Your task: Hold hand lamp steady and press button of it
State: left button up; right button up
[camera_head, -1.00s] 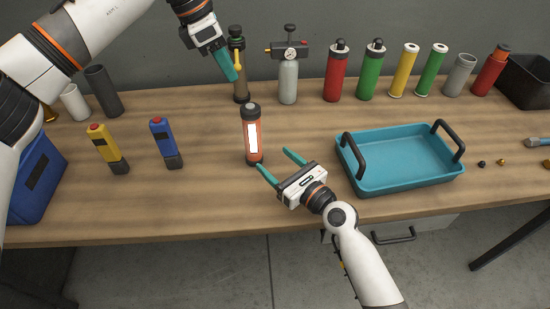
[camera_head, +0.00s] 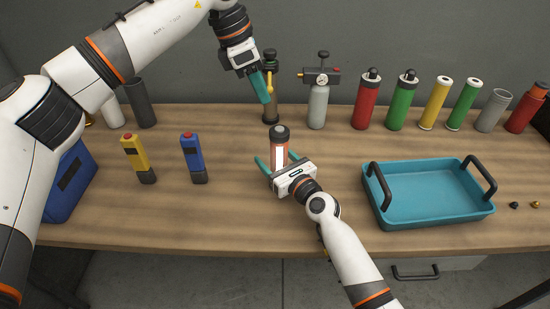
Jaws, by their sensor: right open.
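The hand lamp (camera_head: 280,152) stands upright on the workbench in the head view. It has an orange body, a white front panel and a dark grey top. My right gripper (camera_head: 276,161) is open, with its teal fingers on either side of the lamp's lower body; its palm hides the lamp's base. I cannot tell whether the fingers touch it. My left gripper (camera_head: 264,97) hangs above and behind the lamp, pointing down. Its teal fingers look together and hold nothing visible. The lamp's button is too small to make out.
A dark bottle (camera_head: 271,112) with yellow trim stands behind my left gripper. A grey gauge cylinder (camera_head: 319,108) and several coloured cylinders line the back. A teal tray (camera_head: 430,216) lies right. Yellow (camera_head: 137,158) and blue (camera_head: 193,159) handheld devices stand left, with clear bench between them and the lamp.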

jog(key=c, duration=1.2)
pick_arm(q)
grip_shut()
jog(key=shift+f, duration=0.1)
dwell(0.8)
